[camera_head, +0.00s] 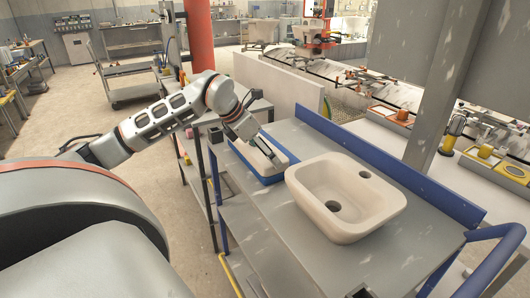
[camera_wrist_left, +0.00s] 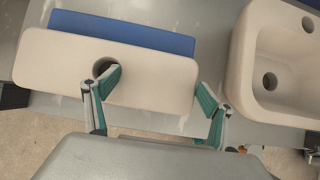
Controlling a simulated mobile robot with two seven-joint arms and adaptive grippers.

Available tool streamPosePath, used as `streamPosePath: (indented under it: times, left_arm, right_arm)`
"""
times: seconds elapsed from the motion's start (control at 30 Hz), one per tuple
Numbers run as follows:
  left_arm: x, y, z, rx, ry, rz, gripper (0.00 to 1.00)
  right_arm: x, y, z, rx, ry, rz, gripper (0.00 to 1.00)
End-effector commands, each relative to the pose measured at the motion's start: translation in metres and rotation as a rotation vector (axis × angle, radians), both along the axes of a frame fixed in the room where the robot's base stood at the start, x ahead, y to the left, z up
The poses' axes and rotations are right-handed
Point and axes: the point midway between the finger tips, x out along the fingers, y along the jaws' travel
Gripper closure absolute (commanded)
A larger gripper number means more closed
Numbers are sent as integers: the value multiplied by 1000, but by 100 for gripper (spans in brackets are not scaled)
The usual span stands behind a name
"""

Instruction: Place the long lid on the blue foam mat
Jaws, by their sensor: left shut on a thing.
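The long lid (camera_wrist_left: 60,62) is a pale beige slab with rounded corners and one dark round hole, seen in the left wrist view. It also shows in the head view (camera_head: 262,153), over the blue foam mat (camera_head: 267,180). In the left wrist view the mat (camera_wrist_left: 125,31) shows along the lid's far side; the lid covers the rest. My left gripper (camera_wrist_left: 160,90) is shut on the lid, one finger at the hole and the other at the lid's right end. I cannot tell whether the lid touches the mat. My right gripper is out of view.
A beige washbasin (camera_head: 345,197) stands on the grey cart top (camera_head: 400,253), just right of the mat. A blue raised board (camera_head: 408,171) runs along the cart's back edge. The cart top in front of the basin is clear.

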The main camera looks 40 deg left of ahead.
Motion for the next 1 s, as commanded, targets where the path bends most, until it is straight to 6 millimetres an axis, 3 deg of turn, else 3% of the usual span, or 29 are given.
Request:
streamPosePath:
  times: [0.03, 0.07, 0.1, 0.57, 1.0]
  left_arm:
    - [1, 1, 3, 3, -6, -1, 63]
    - [0, 0, 0, 0, 0, 0, 9]
    - [0, 0, 0, 0, 0, 0, 0]
    - [-4, 2, 7, 2, 0, 1, 0]
    - [-39, 11, 60, 5, 5, 0, 0]
  right_arm:
    - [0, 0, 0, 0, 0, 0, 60]
    - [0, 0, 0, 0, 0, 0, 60]
    - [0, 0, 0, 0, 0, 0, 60]
    - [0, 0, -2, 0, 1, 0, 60]
    - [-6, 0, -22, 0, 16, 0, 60]
